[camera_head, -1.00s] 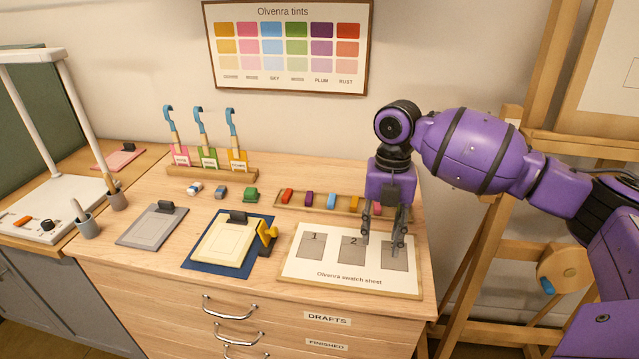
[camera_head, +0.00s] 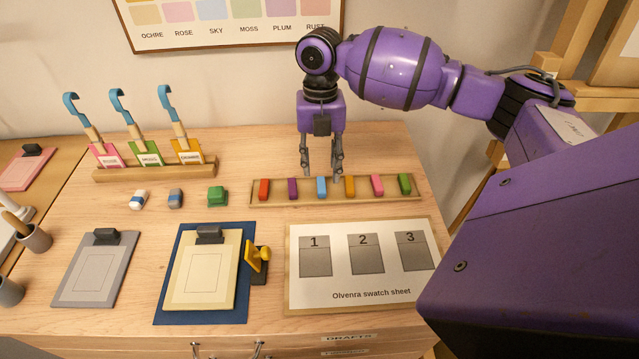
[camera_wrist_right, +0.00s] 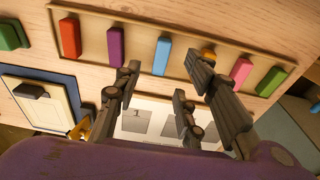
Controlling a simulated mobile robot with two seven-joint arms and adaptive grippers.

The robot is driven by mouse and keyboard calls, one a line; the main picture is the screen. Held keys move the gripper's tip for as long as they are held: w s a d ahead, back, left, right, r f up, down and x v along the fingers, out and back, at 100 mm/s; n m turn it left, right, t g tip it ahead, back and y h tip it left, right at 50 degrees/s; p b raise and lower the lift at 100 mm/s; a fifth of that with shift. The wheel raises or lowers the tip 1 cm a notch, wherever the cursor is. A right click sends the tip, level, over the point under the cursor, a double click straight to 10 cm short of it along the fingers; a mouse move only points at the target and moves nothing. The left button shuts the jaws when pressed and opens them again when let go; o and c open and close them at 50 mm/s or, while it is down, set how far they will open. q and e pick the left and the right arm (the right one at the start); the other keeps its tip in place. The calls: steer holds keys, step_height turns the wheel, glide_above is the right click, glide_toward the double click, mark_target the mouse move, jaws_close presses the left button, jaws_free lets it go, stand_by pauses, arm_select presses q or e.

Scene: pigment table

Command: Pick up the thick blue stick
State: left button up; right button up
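Whether the fingertips touch anything cannot be told. My left gripper is not in view.
The stick tray (camera_head: 268,199) also holds red (camera_head: 264,189), pink (camera_head: 377,185) and green (camera_head: 405,183) sticks. The swatch sheet (camera_head: 365,279) lies in front. Erasers, clipboards (camera_head: 206,270) and a brush rack (camera_head: 155,170) are to the left.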

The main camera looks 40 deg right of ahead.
mark_target(321, 184)
steer(key=f, duration=0.5)
steer(key=shift+s, duration=0.2)
steer(key=shift+r, duration=0.1)
jaws_close()
